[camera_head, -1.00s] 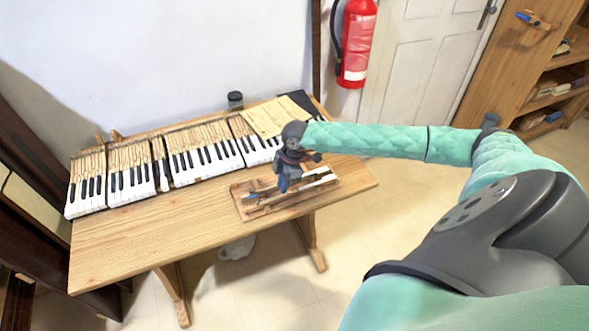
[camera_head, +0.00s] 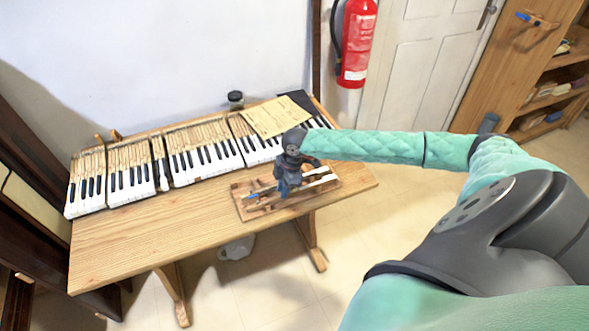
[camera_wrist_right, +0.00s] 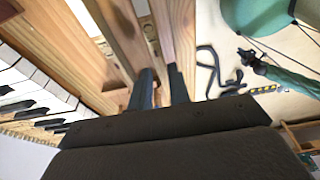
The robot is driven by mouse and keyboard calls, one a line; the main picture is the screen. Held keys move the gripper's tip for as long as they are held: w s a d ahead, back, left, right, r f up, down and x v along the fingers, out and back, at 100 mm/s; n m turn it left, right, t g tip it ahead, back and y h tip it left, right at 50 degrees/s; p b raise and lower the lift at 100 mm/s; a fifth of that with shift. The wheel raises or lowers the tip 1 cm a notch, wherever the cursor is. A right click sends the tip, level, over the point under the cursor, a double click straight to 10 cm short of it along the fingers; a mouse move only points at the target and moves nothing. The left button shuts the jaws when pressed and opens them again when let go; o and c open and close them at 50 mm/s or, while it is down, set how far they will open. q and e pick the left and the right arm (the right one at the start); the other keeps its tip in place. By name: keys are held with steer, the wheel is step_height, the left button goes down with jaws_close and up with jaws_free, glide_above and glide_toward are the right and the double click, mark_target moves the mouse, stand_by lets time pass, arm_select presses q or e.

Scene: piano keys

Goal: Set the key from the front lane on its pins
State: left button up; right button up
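A wooden key tray (camera_head: 243,210) lies near the front right of the table. Pale long keys (camera_head: 322,184) lie along lanes in it, their right ends showing. My right gripper (camera_head: 285,193) points down over the tray's middle and hides what is under it. In the right wrist view, the two dark fingers (camera_wrist_right: 162,88) stand a narrow gap apart, in line with a wooden strip (camera_wrist_right: 162,30). I cannot tell whether they grip it. A wider wooden piece (camera_wrist_right: 120,35) runs beside it. The pins are not clear. My left gripper is out of view.
Blocks of piano keys (camera_head: 205,160) line the back of the table (camera_head: 150,240). A paper sheet (camera_head: 270,118) lies on the right block, and a dark jar (camera_head: 235,97) stands behind. The table's front left is bare. A fire extinguisher (camera_head: 357,40) hangs behind.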

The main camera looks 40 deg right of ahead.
steer(key=shift+f, duration=0.85)
stand_by(0.3)
jaws_close()
